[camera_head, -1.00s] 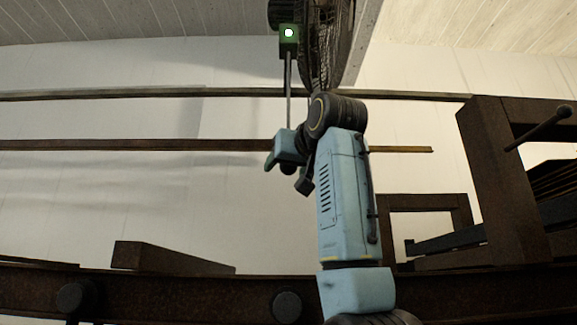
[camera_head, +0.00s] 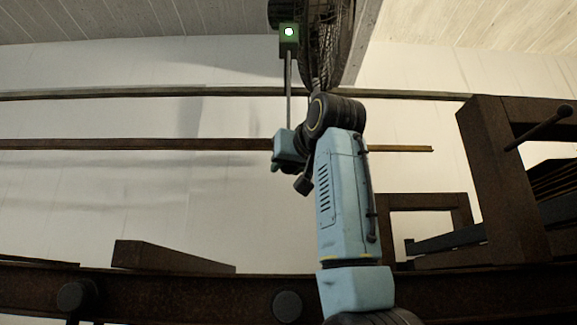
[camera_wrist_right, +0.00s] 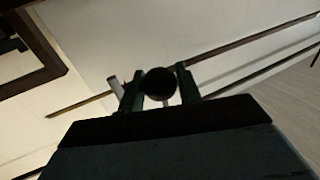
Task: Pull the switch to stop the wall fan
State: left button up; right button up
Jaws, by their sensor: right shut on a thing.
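The wall fan (camera_head: 324,50) hangs high at the top centre, seen nearly edge-on. Below its motor side is a green switch box (camera_head: 289,33) with a bright light on it. A thin grey pull rod (camera_head: 289,85) hangs straight down from the box. My right gripper (camera_head: 280,165) is at the rod's lower end, shut on it, and hides that end. In the right wrist view the round dark end of the pull rod (camera_wrist_right: 158,83) sits between the two fingers. My left gripper is not in view.
A dark rusty frame (camera_head: 485,170) stands at the right with a bar sticking out. A rusty beam (camera_head: 200,290) crosses the bottom. Two long rails (camera_head: 100,145) run along the pale wall behind. The space left of the rod is clear.

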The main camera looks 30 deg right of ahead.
jog(key=shift+f, duration=0.1)
jog(key=shift+f+b, duration=1)
jog(key=shift+f, duration=0.05)
jog(key=shift+r+p, duration=1.05)
jog(key=shift+r, duration=0.15)
jog(key=o, duration=1.1)
jog(key=shift+c, duration=0.2)
jog(key=shift+s, duration=0.1)
